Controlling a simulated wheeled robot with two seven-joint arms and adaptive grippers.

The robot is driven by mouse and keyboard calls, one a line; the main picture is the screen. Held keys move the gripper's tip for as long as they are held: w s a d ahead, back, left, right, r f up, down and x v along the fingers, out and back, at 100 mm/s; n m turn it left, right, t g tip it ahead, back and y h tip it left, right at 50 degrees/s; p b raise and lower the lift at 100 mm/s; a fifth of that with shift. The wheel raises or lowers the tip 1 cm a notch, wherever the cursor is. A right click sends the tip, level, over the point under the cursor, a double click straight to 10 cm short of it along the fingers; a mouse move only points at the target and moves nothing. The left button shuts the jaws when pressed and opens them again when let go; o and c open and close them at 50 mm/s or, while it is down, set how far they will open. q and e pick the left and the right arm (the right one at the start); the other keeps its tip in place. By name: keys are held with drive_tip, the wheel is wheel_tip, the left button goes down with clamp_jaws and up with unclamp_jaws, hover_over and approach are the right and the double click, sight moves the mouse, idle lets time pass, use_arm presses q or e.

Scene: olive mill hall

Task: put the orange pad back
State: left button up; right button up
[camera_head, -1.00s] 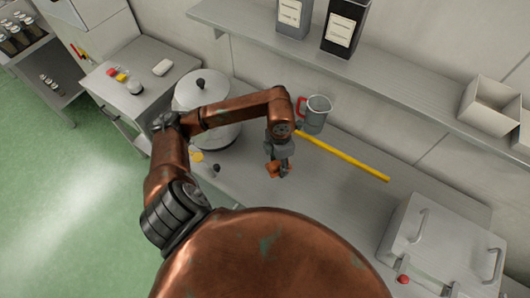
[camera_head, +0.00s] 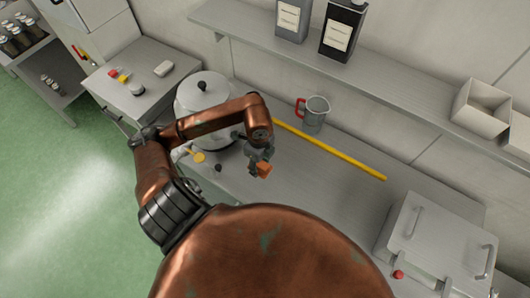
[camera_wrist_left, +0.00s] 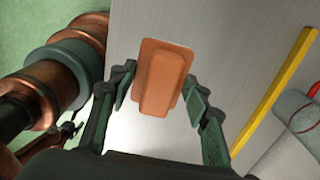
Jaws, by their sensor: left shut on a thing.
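The orange pad (camera_head: 264,170) is held by my left gripper (camera_head: 257,161) over the steel worktop (camera_head: 315,190). In the left wrist view the orange pad (camera_wrist_left: 162,77) is a block with a raised middle, between the two green-padded fingers of my left gripper (camera_wrist_left: 160,90). The gripper is shut on it. The head view does not clearly show how high the pad is above the worktop. My right gripper is not in view.
A lidded pot (camera_head: 203,95) stands left of the gripper, partly behind my arm. A metal box with handles (camera_head: 440,235) is at right. The worktop between is clear.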

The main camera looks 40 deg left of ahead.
use_arm(q)
drive_tip(key=w+a+f, duration=0.2)
drive_tip(key=w+f, duration=0.1)
drive_tip(key=w+a+f+p, duration=0.1)
drive_tip(key=w+a+f, duration=0.1)
drive_tip(key=w, duration=0.2)
drive_tip(key=w+a+f+p, duration=0.1)
drive_tip(key=w+a+f, duration=0.1)
drive_tip(key=w+f, duration=0.1)
drive_tip(key=shift+w+a+f, duration=0.3)
drive_tip(key=shift+w+a, duration=0.05)
drive_tip(key=shift+w, duration=0.15)
drive_tip(key=shift+w+a+f, duration=0.15)
drive_tip(key=shift+w+f, duration=0.15)
drive_tip(key=shift+f, duration=0.15)
wheel_tip(320, 180, down, 3)
drive_tip(key=shift+w+a+p, duration=0.1)
drive_tip(key=shift+w+p, duration=0.05)
drive_tip(key=shift+p, duration=0.45)
drive_tip(key=shift+f, duration=0.25)
drive_tip(key=shift+f, duration=0.15)
drive_tip(key=o, duration=1.1)
